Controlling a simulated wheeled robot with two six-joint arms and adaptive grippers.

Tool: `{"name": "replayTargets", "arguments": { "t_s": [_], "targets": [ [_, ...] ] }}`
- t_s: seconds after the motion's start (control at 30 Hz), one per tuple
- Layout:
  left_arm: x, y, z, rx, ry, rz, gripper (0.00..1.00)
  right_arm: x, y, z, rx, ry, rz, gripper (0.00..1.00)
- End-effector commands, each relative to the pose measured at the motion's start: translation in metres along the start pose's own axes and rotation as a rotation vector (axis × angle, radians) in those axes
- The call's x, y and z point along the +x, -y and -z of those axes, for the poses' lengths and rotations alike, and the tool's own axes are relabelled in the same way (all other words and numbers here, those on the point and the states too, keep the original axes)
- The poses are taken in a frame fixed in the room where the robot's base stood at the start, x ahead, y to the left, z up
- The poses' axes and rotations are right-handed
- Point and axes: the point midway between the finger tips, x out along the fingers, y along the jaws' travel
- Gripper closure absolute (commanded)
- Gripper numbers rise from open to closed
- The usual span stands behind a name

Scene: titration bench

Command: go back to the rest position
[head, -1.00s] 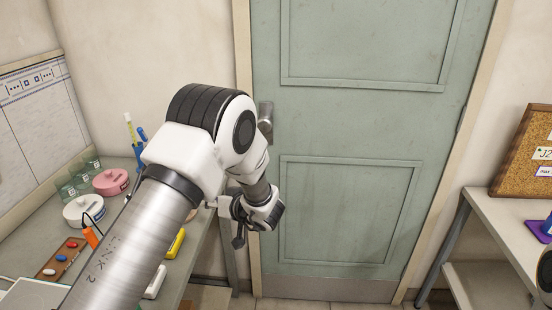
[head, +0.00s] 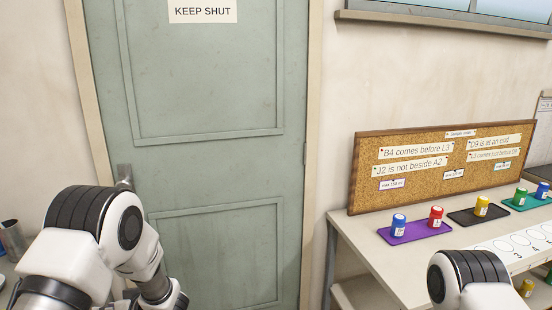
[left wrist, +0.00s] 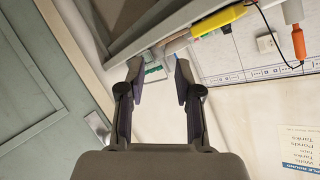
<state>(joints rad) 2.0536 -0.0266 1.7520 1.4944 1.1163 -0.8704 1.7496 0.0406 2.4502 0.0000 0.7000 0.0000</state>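My left gripper (left wrist: 159,68) is open in the left wrist view, with its two dark fingers apart and nothing seen between them. In the head view my left arm stands at the lower left in front of the door, and its gripper is cut off by the bottom edge. My right arm shows only as a white and black joint at the lower right of the head view; its gripper is out of frame.
A closed green door (head: 215,190) is ahead. On the right, a white bench (head: 365,240) holds a corkboard (head: 360,190), a purple mat (head: 415,232) and several capped bottles. In the left wrist view, a yellow object (left wrist: 217,22) and an orange one (left wrist: 299,42) lie near the top right.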

Motion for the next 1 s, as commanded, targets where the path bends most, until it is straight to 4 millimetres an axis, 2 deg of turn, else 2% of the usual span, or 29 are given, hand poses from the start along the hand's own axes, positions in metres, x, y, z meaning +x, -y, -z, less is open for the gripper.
{"name": "replayTargets", "arguments": {
  "t_s": [0.27,0.37,0.43,0.57,0.6,0.7,0.8,1.0],
  "targets": [
    [0.017,0.003,-0.099,0.307,0.02,-0.112,0.66,0.0,0.0,0.0,-0.001,-0.001,0.0,0.34],
    [0.015,0.004,-0.146,0.428,0.043,-0.224,0.66,0.0,0.0,0.0,0.0,-0.001,0.0,0.34],
    [0.009,0.006,-0.186,0.511,0.079,-0.327,0.66,0.0,0.0,0.0,0.0,-0.001,0.0,0.34],
    [-0.028,0.024,-0.278,0.659,0.235,-0.59,0.66,0.0,0.0,0.0,-0.001,-0.001,0.0,0.34],
    [-0.046,0.034,-0.305,0.693,0.308,-0.68,0.66,0.0,0.0,0.0,-0.001,-0.001,0.0,0.34],
    [-0.097,0.061,-0.354,0.74,0.5,-0.87,0.66,0.0,0.0,0.0,-0.001,-0.001,0.0,0.34],
    [-0.136,0.081,-0.378,0.736,0.659,-0.977,0.66,0.0,0.0,0.0,-0.001,-0.001,0.0,0.34],
    [-0.141,0.083,-0.38,0.728,0.683,-0.986,0.66,0.0,0.0,0.0,-0.001,-0.001,0.0,0.34]
  ]
}}
